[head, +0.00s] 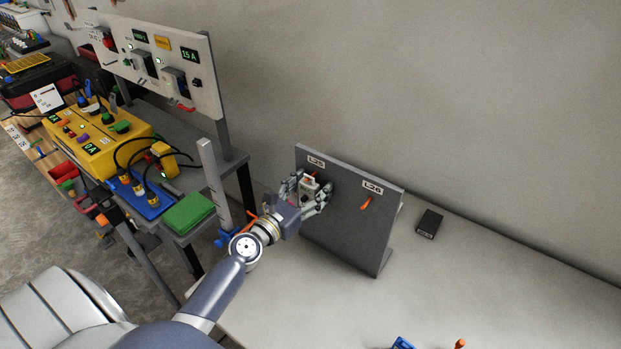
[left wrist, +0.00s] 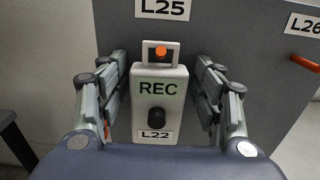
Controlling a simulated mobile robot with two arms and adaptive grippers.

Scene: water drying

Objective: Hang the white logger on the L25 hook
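The white logger (left wrist: 160,90), marked REC and L22, is upright in front of the dark grey board (head: 345,215), under the L25 label (left wrist: 162,8). The orange tip of the L25 hook (left wrist: 161,51) shows inside the logger's top loop. In the head view the logger (head: 309,184) is partly covered by my left gripper (head: 308,192). The gripper's fingers stand on both sides of the logger, spread wider than its body, with narrow gaps showing in the left wrist view. Whether the loop rests on the hook is hard to tell. My right gripper is out of view.
The L26 hook (head: 366,202) is empty, to the right on the board. A small black box (head: 429,223) lies on the pale table (head: 480,275) behind the board. A grey post (head: 214,185) and a bench with a green block (head: 188,213) stand left. The table's right part is mostly clear.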

